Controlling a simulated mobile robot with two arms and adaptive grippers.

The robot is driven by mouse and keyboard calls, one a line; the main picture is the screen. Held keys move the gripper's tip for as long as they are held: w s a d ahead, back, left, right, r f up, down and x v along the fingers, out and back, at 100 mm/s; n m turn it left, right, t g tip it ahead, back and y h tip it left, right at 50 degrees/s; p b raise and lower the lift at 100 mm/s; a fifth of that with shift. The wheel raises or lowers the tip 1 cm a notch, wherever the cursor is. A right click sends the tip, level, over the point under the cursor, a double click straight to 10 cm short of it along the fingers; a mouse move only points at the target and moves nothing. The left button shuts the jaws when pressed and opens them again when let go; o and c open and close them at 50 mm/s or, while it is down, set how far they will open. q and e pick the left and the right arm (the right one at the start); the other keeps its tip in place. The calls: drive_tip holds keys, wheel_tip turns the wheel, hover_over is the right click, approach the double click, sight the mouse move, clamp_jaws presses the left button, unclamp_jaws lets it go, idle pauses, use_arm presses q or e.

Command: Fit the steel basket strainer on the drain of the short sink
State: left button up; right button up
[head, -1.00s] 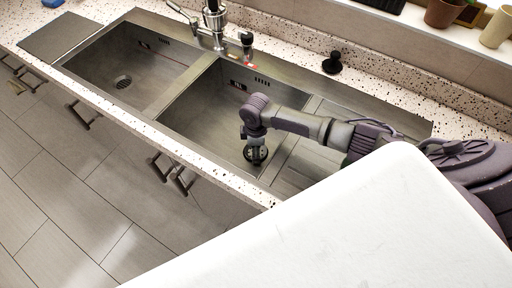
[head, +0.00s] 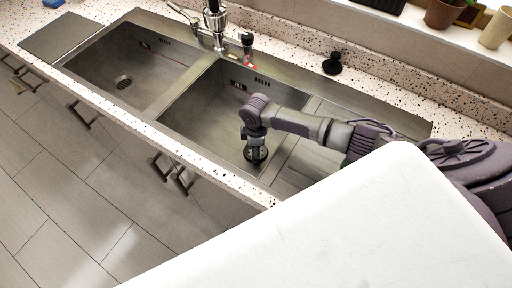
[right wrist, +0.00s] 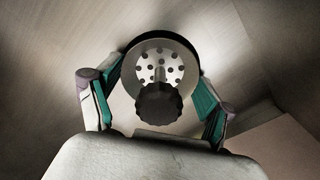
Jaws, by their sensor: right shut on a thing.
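The steel basket strainer (right wrist: 158,70) has a pale perforated disc, a dark rim and a dark round knob facing the wrist camera. My right gripper (right wrist: 160,88) is shut on it, with a finger on each side. In the head view, my right gripper (head: 256,148) points down low inside the right-hand basin (head: 200,112), with the strainer at its tips (head: 255,157). That basin's drain cannot be told apart under the strainer, so I cannot tell whether the strainer is seated. The left-hand basin's drain (head: 123,82) is uncovered. My left gripper is not in view.
A divider (head: 182,92) separates the basins. A steel tap (head: 214,30) stands behind them, and a black knobbed stopper (head: 332,64) sits on the back counter. A drainboard (head: 300,165) lies right of the basin. A grey board (head: 60,37) lies at the far left.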

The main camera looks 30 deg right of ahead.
drive_tip(key=shift+f, duration=0.15)
drive_tip(key=shift+f, duration=0.1)
drive_tip(key=o, duration=1.1)
drive_tip(key=shift+o, duration=0.2)
wheel_tip(320, 180, up, 12)
drive_tip(key=shift+s, duration=0.1)
idle(1.1)
